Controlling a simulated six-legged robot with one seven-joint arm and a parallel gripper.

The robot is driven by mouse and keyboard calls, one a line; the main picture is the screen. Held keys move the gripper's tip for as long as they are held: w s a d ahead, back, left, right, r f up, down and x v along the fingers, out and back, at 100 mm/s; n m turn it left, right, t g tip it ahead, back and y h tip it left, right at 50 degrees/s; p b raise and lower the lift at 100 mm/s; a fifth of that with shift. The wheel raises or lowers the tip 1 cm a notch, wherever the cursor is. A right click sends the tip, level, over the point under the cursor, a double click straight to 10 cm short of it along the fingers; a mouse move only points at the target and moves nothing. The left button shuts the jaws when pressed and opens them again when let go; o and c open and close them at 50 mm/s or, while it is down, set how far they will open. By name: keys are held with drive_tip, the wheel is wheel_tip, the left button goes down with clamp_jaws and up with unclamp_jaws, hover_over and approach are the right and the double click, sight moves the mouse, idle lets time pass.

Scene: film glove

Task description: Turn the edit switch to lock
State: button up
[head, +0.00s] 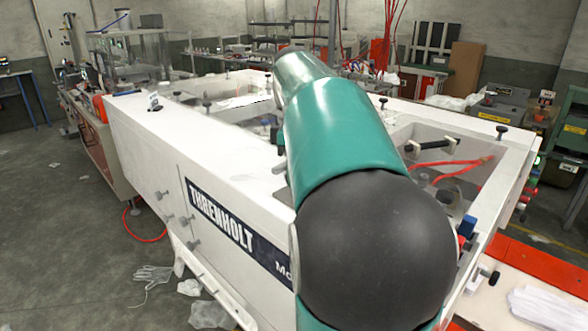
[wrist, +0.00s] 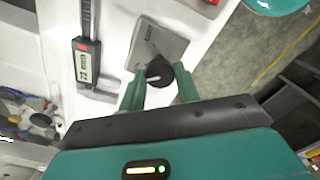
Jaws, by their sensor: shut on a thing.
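The edit switch shows in the wrist view as a black round knob (wrist: 157,69) with a pale pointer mark. It stands on a grey metal plate (wrist: 167,42) with small dark lettering that I cannot read. My gripper (wrist: 160,80) has its two green fingers on either side of the knob, shut on it. The pale mark points roughly sideways across the picture; I cannot tell which label it lines up with. In the head view my own arm hides the gripper and the switch.
A digital caliper (wrist: 82,60) lies left of the plate, close to my left finger. A red part (wrist: 210,2) sits at the top edge. The long white machine (head: 150,125) marked THRENHOLT fills the middle of the head view. Grey floor (head: 60,220) lies open at left.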

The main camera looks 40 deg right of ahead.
drive_tip(key=shift+n, duration=0.8)
drive_tip(key=o, duration=1)
wheel_tip(320, 180, up, 14)
drive_tip(key=shift+f, duration=0.1)
idle(0.3)
